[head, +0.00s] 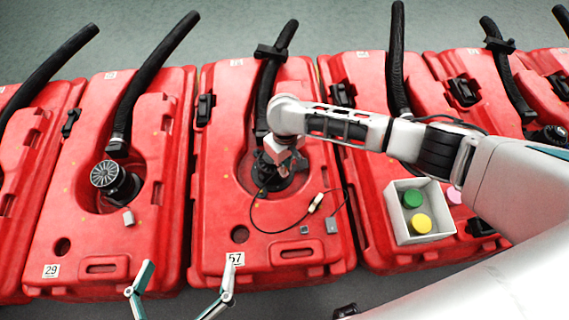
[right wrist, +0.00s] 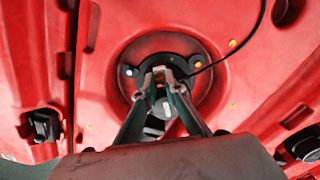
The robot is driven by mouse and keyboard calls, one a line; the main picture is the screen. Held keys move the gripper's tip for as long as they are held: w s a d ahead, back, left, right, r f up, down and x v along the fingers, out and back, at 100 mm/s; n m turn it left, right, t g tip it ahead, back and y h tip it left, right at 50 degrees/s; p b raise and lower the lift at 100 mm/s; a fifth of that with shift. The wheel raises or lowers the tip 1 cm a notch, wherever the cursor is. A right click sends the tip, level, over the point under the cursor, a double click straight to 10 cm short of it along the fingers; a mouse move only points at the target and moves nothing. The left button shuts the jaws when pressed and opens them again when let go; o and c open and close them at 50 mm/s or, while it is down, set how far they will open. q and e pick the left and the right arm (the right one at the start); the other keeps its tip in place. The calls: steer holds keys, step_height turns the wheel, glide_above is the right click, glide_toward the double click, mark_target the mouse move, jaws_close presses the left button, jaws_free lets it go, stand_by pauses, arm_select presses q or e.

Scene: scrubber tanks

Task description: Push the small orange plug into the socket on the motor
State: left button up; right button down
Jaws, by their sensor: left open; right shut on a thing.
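The black motor (head: 268,179) sits in the round recess of the middle red tank, partly covered by my right gripper (head: 283,163). In the right wrist view my right gripper (right wrist: 160,76) is shut on a small orange piece, seemingly the orange plug (right wrist: 160,84), mostly hidden between the fingertips. The fingertips are over the black motor body (right wrist: 187,66); I cannot tell whether the plug touches it. The socket cannot be made out. My left gripper (head: 190,262) is open and empty at the front edge of the tanks.
A thin black cable (head: 268,230) loops from the motor to a pale connector (head: 316,202) on the tank. A small grey block (head: 332,225) lies nearby. A white box (head: 398,223) with green and yellow round pieces stands on the right tank. Black hoses rise behind.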

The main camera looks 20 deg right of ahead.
arm_select(q)
steer(key=shift+s+f, duration=0.1)
steer(key=shift+f, duration=0.15)
arm_select(e)
steer(key=shift+f, duration=0.5)
steer(key=c, duration=1.5)
jaws_free()
arm_select(q)
steer(key=shift+s, duration=0.1)
arm_select(e)
steer(key=shift+r, duration=0.1)
steer(key=shift+w+r, duration=0.1)
steer(key=shift+r, duration=0.2)
step_height(320, 180, up, 8)
steer(key=p, duration=0.5)
steer(key=shift+f, duration=0.25)
steer(key=shift+r+p, duration=0.25)
steer(key=shift+p, duration=0.1)
arm_select(q)
steer(key=w+r+t, duration=0.2)
steer(key=w+r, duration=0.1)
steer(key=r, duration=0.9)
steer(key=shift+w+m, duration=0.35)
steer(key=shift+m, duration=0.05)
arm_select(e)
steer(key=shift+f, duration=0.15)
arm_select(q)
steer(key=shift+r, duration=0.1)
